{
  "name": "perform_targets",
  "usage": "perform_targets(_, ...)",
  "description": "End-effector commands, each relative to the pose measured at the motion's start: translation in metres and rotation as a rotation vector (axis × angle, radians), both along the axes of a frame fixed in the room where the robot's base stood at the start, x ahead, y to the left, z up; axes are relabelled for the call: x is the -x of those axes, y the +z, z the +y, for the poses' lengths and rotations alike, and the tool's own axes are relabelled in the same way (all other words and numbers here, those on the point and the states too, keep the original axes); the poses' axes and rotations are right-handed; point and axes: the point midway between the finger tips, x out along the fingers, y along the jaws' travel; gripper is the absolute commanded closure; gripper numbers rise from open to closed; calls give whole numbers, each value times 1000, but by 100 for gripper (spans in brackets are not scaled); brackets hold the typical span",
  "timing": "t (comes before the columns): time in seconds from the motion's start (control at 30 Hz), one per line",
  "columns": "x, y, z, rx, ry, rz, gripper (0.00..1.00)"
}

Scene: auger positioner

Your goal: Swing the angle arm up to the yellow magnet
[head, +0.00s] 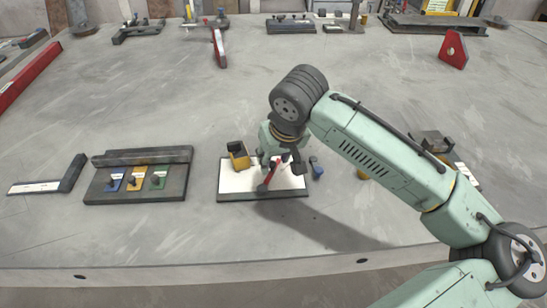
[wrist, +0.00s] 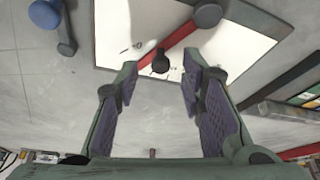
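The angle arm is a red bar (head: 268,178) on a white plate (head: 238,181) with a dark edge; my gripper partly hides it in the head view. The yellow magnet (head: 239,156), a yellow and dark block, stands at the plate's far left corner, left of the bar. My gripper (wrist: 160,74) is open and points down over the plate. In the wrist view the red bar (wrist: 182,37) runs diagonally, and a black knob (wrist: 160,61) on it shows between the fingertips. Contact with the knob cannot be told. The yellow magnet is not visible in the wrist view.
A blue-grey knobbed piece (head: 316,168) lies just right of the plate. A dark fixture with blue, yellow and green tags (head: 137,182) stands to the left, beside an L-shaped square (head: 65,178).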

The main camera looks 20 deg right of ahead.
Motion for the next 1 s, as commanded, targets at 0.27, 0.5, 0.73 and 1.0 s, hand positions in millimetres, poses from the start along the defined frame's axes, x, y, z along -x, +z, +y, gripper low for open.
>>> perform_targets(0.27,-5,-11,0,0,1,-1,64)
perform_targets(0.5,-5,-11,0,0,1,-1,69)
perform_targets(0.73,-4,-10,0,0,1,-1,85)
perform_targets(1.0,-5,-10,1,-2,14,-2,93)
